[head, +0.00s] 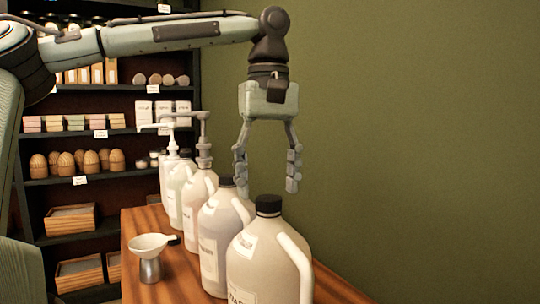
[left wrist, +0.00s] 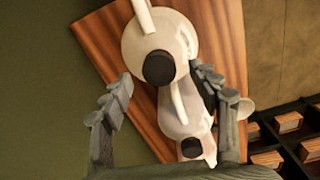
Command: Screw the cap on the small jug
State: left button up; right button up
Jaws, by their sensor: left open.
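The nearest jug (head: 262,265) is pale cream with a label and a side handle, and a black cap (head: 268,205) sits on its neck. A second, similar jug (head: 222,240) stands just behind it, also with a black cap (head: 226,182). I cannot tell which one is the small jug. My left gripper (head: 266,182) points down, open and empty, above these jugs. In the left wrist view a dark cap (left wrist: 158,67) lies between the open fingers, and another dark cap (left wrist: 191,148) shows nearer the palm. My right gripper is out of view.
Behind stand more jugs with pumps (head: 203,135). A white funnel (head: 148,244) rests on a metal cup (head: 150,270) at the left of the wooden counter (head: 138,225). Stocked shelves (head: 100,135) stand at the back left. A green wall (head: 400,130) bounds the right.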

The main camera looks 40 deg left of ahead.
pick_arm(q)
jog(key=shift+f, duration=0.85)
jog(key=shift+c, duration=0.5)
jog(key=c, duration=1.1)
jog(key=m, duration=0.6)
jog(key=shift+m, duration=0.4)
jog(key=m, duration=0.3)
jog(key=shift+m, duration=0.3)
jog(key=m, duration=0.4)
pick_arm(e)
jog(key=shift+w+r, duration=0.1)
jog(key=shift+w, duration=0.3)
